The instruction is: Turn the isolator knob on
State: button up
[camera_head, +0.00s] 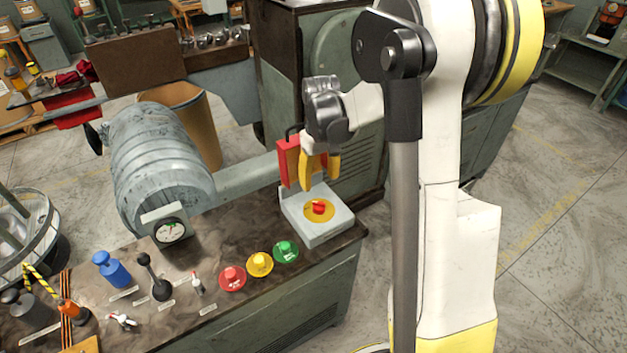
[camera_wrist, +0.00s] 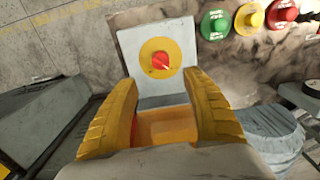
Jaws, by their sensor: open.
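The isolator knob (camera_head: 318,207) is a small red knob on a yellow disc, set on top of a light grey box (camera_head: 332,228) at the bench's right end. In the wrist view the knob (camera_wrist: 160,62) lies straight ahead, with a small pale mark on its right side. My gripper (camera_head: 320,178) has yellow fingers and hangs just above and behind the knob, apart from it. In the wrist view the fingers (camera_wrist: 160,88) are spread, with the knob beyond their tips. An orange surface shows between them; I cannot tell what it is.
A red block with a black loop (camera_head: 288,160) stands close to the left of my gripper. Green (camera_head: 285,251), yellow (camera_head: 260,264) and red (camera_head: 232,278) buttons sit left of the box. Small levers and a grey drum (camera_head: 160,160) with a gauge are further left.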

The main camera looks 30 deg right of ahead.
aim_at(319, 203)
jog(key=f+b, duration=0.2)
jog(key=f, duration=0.3)
jog(key=f+b, duration=0.1)
jog(key=f, duration=0.4)
jog(key=shift+s+a+f+b, duration=0.1)
jog(key=shift+s+f+b, duration=0.1)
jog(key=shift+f+b, duration=0.2)
jog(key=c, duration=1.2)
